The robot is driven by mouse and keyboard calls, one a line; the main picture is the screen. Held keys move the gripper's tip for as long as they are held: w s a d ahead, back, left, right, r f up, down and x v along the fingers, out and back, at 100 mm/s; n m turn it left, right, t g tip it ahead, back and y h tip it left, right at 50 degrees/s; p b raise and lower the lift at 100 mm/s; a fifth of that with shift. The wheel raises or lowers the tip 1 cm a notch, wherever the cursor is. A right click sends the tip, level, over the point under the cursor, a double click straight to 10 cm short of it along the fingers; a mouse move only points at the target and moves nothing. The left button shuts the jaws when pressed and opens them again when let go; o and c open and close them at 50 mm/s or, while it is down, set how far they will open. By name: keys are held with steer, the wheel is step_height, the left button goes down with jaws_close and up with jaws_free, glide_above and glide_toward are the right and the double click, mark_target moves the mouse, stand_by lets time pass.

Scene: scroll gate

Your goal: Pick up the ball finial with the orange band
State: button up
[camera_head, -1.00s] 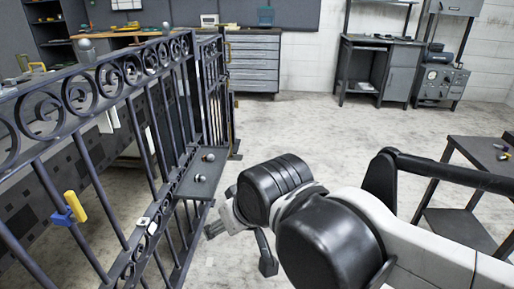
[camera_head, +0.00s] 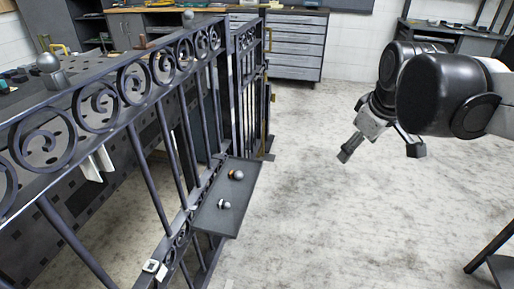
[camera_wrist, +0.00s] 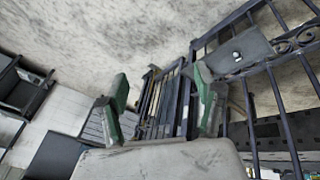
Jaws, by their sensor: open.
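The ball finial with the orange band (camera_head: 236,174) lies on a small dark tray (camera_head: 236,218) fixed to the scroll gate (camera_head: 150,85). A second ball finial, with a pale band (camera_head: 223,204), lies nearer on the same tray. In the wrist view the tray (camera_wrist: 258,47) is at the upper right with small balls on it; their bands are too small to tell apart. My gripper (camera_head: 381,153) is open and empty, right of the tray and well apart from it. Its two green-padded fingers (camera_wrist: 161,98) show spread in the wrist view.
A white square piece (camera_head: 150,266) sits on the lower rail. A drawer cabinet (camera_head: 296,45) stands behind. The floor between is clear.

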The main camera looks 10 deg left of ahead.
steer(key=w+a+n+g+p, duration=0.2)
steer(key=w+a+n, duration=0.4)
steer(key=w+a, duration=0.45)
steer(key=n+g+p, duration=0.3)
steer(key=n+p, duration=0.1)
steer(key=n, duration=1)
glide_above(238, 172)
step_height(238, 172, down, 24)
steer(key=shift+h, duration=0.3)
step_height(238, 172, down, 8)
steer(key=shift+f+b, duration=0.1)
steer(key=shift+b, duration=0.75)
steer(key=shift+w+a+f+b, duration=0.15)
steer(key=shift+f+b, duration=0.4)
steer(key=shift+f, duration=0.7)
steer(key=shift+w+f+b, duration=0.15)
steer(key=shift+f+b, duration=0.35)
steer(key=shift+f, duration=0.75)
jaws_close()
